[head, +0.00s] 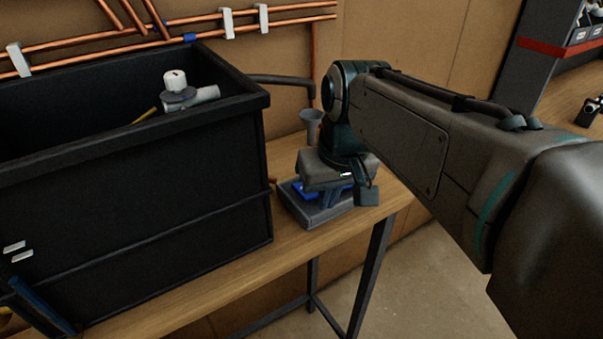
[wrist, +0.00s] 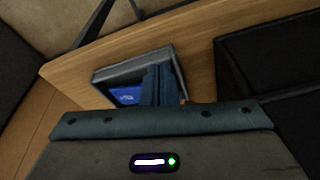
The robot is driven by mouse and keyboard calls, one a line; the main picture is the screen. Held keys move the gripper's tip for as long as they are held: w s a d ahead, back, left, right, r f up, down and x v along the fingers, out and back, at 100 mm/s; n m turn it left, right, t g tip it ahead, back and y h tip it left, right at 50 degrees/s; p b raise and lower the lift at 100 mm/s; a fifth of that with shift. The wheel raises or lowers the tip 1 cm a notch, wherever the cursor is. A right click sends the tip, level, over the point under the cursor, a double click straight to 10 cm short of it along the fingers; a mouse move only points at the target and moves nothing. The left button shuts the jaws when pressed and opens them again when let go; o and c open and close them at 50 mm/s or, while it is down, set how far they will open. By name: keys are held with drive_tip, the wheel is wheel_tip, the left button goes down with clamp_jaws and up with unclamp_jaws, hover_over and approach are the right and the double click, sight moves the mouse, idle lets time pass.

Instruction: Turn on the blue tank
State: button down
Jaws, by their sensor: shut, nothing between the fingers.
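No tank that is clearly blue shows in either view. A low grey box with a blue panel (head: 318,213) sits on the wooden bench right of the large black tank. In the wrist view the box (wrist: 100,76) has a raised grey rim and a bright blue face (wrist: 127,95) with small markings too small to read. My gripper (head: 328,202) points down over this box and partly hides it. In the wrist view my gripper's fingers (wrist: 158,72) are together and empty, in front of the blue face. I cannot tell whether they touch it.
A grey funnel (head: 311,122) is behind my wrist. Copper pipes (head: 110,38) run along the wall. The bench's edge (head: 395,195) is close on the right.

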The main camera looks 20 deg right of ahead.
drive_tip(key=w+d+r+n+g+y+b, duration=0.1)
drive_tip(key=w+r+b, duration=0.4)
drive_tip(key=w+r, duration=0.5)
drive_tip(key=shift+w+d+n+g+y, duration=0.3)
drive_tip(key=shift+d+n+g, duration=0.25)
drive_tip(key=shift+n+g, duration=0.55)
drive_tip(key=a+f, duration=0.1)
drive_tip(key=f, duration=0.3)
drive_tip(key=a+f+b, duration=0.1)
drive_tip(key=f, duration=0.4)
drive_tip(key=s+f, duration=0.1)
drive_tip(key=f, duration=0.3)
drive_tip(key=shift+a+f+b, duration=0.25)
drive_tip(key=shift+a+b, duration=0.15)
